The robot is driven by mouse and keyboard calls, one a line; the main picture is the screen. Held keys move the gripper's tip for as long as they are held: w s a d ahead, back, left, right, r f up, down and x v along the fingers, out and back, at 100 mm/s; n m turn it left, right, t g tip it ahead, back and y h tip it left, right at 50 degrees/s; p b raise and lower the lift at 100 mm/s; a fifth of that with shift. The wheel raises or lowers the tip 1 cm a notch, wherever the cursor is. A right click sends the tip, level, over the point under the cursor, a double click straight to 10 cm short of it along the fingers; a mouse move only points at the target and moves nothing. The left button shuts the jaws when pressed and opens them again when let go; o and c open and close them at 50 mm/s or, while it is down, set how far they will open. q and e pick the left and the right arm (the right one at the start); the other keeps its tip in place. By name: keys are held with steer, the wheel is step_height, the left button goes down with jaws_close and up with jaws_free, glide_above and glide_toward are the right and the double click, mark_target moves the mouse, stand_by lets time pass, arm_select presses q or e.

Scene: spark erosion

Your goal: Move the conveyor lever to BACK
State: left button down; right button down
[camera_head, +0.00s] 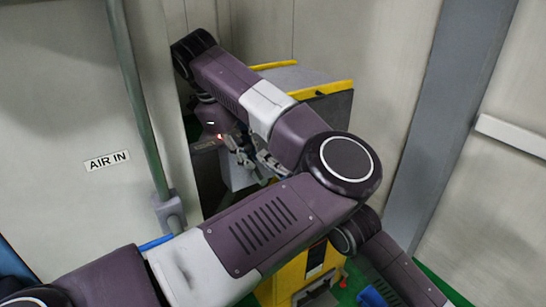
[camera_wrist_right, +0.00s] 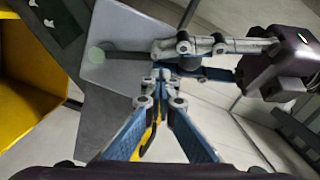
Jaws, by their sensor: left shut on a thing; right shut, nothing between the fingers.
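My left gripper (camera_wrist_right: 160,48) reaches in from the right of that view and is shut on the rod, beside the knob. In the head view my left gripper (camera_head: 243,156) is small and partly behind my own arm; the lever cannot be made out there. My right gripper (camera_wrist_right: 158,80) is shut and empty, just below the left fingers. Which position the lever stands in cannot be told.
A grey machine with yellow edges (camera_head: 325,88) stands behind my left arm. A yellow unit (camera_head: 297,275) is below it. Pale walls leave little room around the arms.

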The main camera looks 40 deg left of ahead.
arm_select(q)
steer(key=shift+w+r, duration=0.1)
arm_select(e)
steer(key=shift+s+a+f, duration=0.1)
steer(key=shift+s+a, duration=0.1)
steer(key=shift+s, duration=0.15)
